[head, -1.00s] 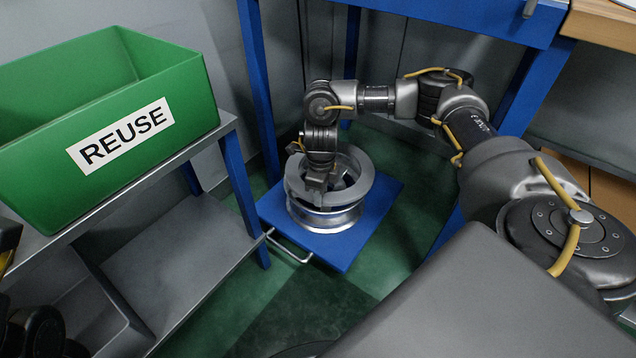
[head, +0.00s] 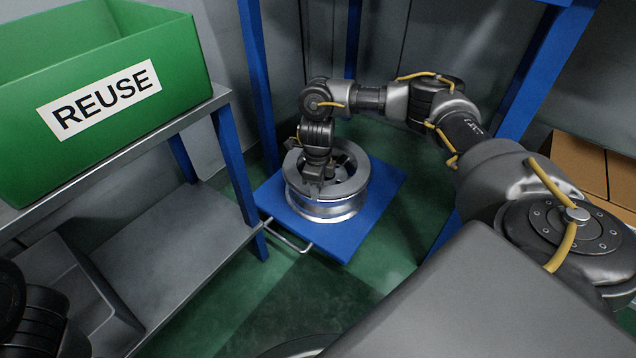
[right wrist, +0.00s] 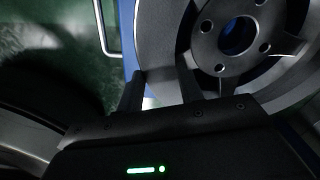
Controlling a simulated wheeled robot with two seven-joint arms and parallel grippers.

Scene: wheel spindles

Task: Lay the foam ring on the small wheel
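The grey foam ring (head: 347,187) lies level over the silver small wheel (head: 330,213), roughly centred, with little or no gap visible between them. My right gripper (head: 313,186) points down at the ring's near left side. In the right wrist view, my right gripper (right wrist: 160,80) has one finger on each side of the grey band of the ring (right wrist: 158,35), apparently closed on it; its exact contact is dark. The wheel's hub (right wrist: 240,38) shows through the ring's opening. My left gripper is out of view; only dark parts of my left arm show at lower left.
The wheel stands on a blue platform (head: 381,207) with a metal handle (head: 287,238) on the green floor. A green REUSE bin (head: 150,115) stands on a grey shelf unit (head: 190,225) at left. Blue posts stand behind and at right; cardboard boxes (head: 585,170) lie at right.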

